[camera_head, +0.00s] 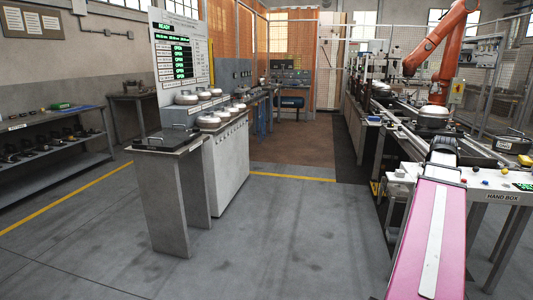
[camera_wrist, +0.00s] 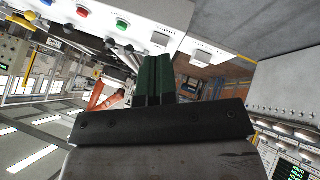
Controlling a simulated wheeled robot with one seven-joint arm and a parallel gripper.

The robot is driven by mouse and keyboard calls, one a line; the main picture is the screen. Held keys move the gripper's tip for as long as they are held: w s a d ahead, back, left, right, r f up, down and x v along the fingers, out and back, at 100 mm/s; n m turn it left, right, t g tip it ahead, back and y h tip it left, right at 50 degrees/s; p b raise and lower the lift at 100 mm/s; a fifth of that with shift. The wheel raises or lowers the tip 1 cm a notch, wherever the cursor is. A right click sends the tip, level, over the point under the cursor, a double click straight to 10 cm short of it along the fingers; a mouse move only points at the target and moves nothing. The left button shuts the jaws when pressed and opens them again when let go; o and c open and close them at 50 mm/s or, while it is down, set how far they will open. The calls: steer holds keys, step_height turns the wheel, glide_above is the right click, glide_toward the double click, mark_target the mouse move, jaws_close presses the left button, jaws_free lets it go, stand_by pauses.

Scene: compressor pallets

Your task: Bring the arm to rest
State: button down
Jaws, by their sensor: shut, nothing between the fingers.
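My gripper (camera_wrist: 160,62) shows in the wrist view as two dark green fingers side by side, shut and with nothing between them. They point away from a dark bracket, towards the white control panel edge. In the head view my pink arm (camera_head: 437,225) with a white stripe reaches forward from the lower right. Its dark wrist end (camera_head: 444,152) is beside the hand box table (camera_head: 503,197). The fingers themselves cannot be made out in the head view. I cannot tell whether the fingers touch the panel.
The hand box has coloured buttons, including a green one (camera_wrist: 122,24). An orange robot arm (camera_head: 437,45) stands beyond, by a conveyor line. A grey stand (camera_head: 172,200) and a white cabinet (camera_head: 228,165) with round parts are left of centre. The floor (camera_head: 290,225) between is clear.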

steer(key=s+a+f+g+y, duration=0.1)
steer(key=a+f, duration=0.8)
steer(key=a, duration=0.3)
steer(key=a+f+g+y, duration=0.2)
steer(key=a+f, duration=0.6)
steer(key=a, duration=0.3)
steer(key=s+a+f+g+y, duration=0.1)
steer(key=a+f, duration=0.8)
steer(key=a, duration=0.3)
steer(key=s+a+f+g, duration=0.1)
steer(key=s+a+f, duration=0.2)
steer(key=a, duration=0.2)
steer(key=s+a+f+m+g, duration=0.1)
steer(key=s+a+f, duration=0.3)
steer(key=a, duration=0.2)
steer(key=shift+s+f+y, duration=0.2)
steer(key=shift+y, duration=0.2)
